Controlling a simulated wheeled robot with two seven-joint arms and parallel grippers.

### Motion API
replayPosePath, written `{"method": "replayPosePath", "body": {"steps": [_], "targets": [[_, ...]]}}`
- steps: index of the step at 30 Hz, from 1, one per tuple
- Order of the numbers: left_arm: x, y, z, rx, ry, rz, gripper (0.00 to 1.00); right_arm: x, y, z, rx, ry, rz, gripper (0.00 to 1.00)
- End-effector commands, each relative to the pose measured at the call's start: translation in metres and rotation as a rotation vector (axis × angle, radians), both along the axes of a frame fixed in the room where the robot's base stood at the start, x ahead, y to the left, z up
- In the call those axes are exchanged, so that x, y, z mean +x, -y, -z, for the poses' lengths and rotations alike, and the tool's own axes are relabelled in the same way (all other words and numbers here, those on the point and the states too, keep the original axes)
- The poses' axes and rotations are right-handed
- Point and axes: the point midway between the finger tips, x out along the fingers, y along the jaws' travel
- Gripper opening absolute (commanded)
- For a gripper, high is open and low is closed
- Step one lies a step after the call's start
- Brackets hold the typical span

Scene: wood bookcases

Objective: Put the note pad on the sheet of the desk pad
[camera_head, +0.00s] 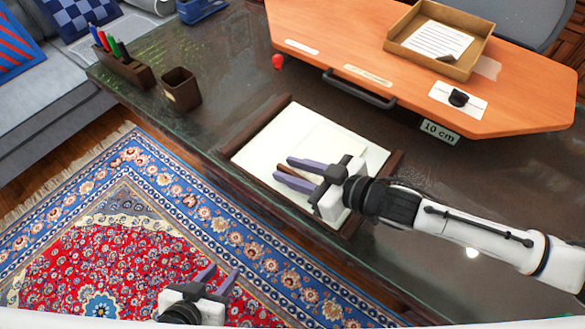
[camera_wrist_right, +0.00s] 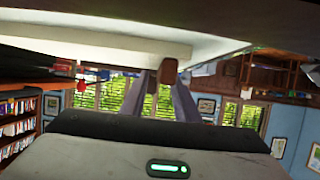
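The desk pad (camera_head: 390,171) lies on the desk, with dark wooden side strips and a pale sheet (camera_head: 362,150). A cream slab (camera_head: 290,135), seemingly the note pad, appears over its left part; whether it rests there or is held just above, I cannot tell. My right gripper (camera_head: 283,168) is over the desk pad. A small brown piece (camera_wrist_right: 169,70) sits between its fingertips, beside a thick pale slab (camera_wrist_right: 90,42) in the right wrist view. Whether the fingers pinch it is unclear. My left gripper (camera_head: 219,276) is open and empty, over the rug.
A brown pen holder (camera_head: 125,70) and brown cup (camera_head: 181,89) stand on the desk's left. An orange raised board (camera_head: 340,40) with a handle carries a tray (camera_head: 475,61) behind the desk pad. A red knob (camera_head: 278,62) is at its left. Dark desktop is clear at right.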

Motion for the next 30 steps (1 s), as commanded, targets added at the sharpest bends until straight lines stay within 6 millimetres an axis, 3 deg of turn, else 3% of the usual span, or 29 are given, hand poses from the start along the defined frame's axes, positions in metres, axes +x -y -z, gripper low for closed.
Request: {"method": "replayPosePath", "body": {"steps": [11,24,30], "targets": [[-0.005,0.0,0.002,0.001,-0.01,-0.001,0.36,-0.003,0.005,-0.005,0.0,0.0,0.0,0.28],[-0.006,-0.001,0.0,0.001,-0.014,0.0,0.36,-0.051,0.07,-0.038,-0.003,0.0,-0.001,0.28],[-0.006,-0.001,0.001,0.001,-0.014,0.0,0.36,-0.063,0.086,-0.046,0.001,-0.001,0.0,0.28]]}}
